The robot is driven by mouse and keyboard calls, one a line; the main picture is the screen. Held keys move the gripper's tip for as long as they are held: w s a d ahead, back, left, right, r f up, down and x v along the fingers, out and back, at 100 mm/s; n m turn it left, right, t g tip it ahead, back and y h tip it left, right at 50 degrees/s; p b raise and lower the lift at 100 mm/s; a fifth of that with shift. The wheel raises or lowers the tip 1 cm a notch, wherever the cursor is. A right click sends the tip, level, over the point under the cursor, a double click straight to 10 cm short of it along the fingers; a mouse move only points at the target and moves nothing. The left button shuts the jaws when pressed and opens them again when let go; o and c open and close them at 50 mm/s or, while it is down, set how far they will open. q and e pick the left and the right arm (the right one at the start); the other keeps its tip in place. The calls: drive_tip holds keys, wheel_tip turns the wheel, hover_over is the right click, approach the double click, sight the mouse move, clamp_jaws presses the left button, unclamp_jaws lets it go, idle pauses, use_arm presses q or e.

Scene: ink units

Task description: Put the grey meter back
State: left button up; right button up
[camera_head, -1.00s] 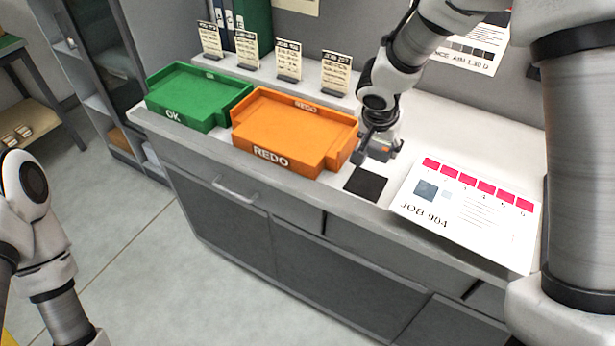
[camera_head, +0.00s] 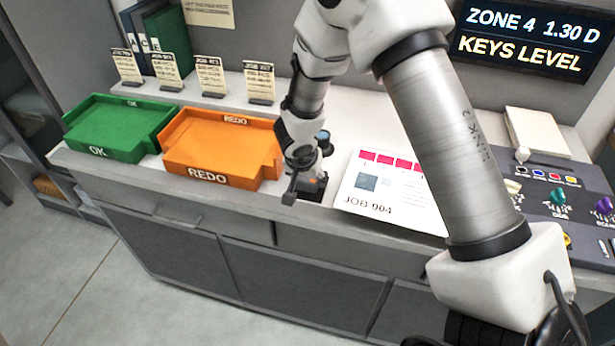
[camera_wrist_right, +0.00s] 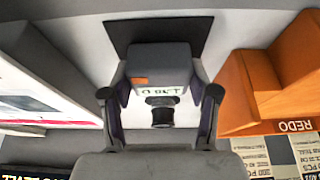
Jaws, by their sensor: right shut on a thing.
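The grey meter (camera_wrist_right: 160,65) is a grey block with a small orange patch and a dark round knob-like part, seen from above in the right wrist view. My right gripper (camera_wrist_right: 160,104) is shut on it, one finger on each side. In the head view the right gripper (camera_head: 304,178) is at the front of the counter, and the meter (camera_head: 313,186) shows partly below it. A black square pad (camera_wrist_right: 203,28) lies under the meter; I cannot tell whether they touch. My left gripper is out of view.
An orange REDO tray (camera_head: 215,153) stands left of the gripper, and a green OK tray (camera_head: 115,125) is farther left. A JOB 904 sheet (camera_head: 375,205) lies to the right. A control panel (camera_head: 560,195) with knobs is farther right. Small cards stand behind the trays.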

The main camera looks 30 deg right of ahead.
drive_tip(key=o, duration=1.2)
drive_tip(key=shift+r+p, duration=0.15)
drive_tip(key=shift+p, duration=0.15)
drive_tip(key=shift+a+r, duration=0.15)
drive_tip(key=shift+r, duration=0.15)
drive_tip(key=p+v, duration=0.2)
drive_tip(key=v, duration=0.9)
drive_tip(key=s+a+f+n+g+y, duration=0.1)
drive_tip(key=s+a+f+n+y, duration=0.15)
drive_tip(key=s+f, duration=0.4)
drive_tip(key=s+a+f+n+g+y, duration=0.15)
drive_tip(key=s+a+f, duration=0.25)
drive_tip(key=f, duration=0.6)
drive_tip(key=s+f+n, duration=0.2)
drive_tip(key=s+f, duration=0.1)
drive_tip(key=s, duration=0.2)
drive_tip(key=s+d+f+n, duration=0.1)
drive_tip(key=s+f, duration=0.3)
drive_tip(key=s, duration=0.1)
drive_tip(key=s+f+n, duration=0.2)
drive_tip(key=s+f, duration=0.1)
drive_tip(key=s, duration=0.2)
drive_tip(key=shift+d+f+n+g+h, duration=0.25)
drive_tip(key=shift+d+f+n+h, duration=0.05)
drive_tip(key=shift+d+f, duration=0.05)
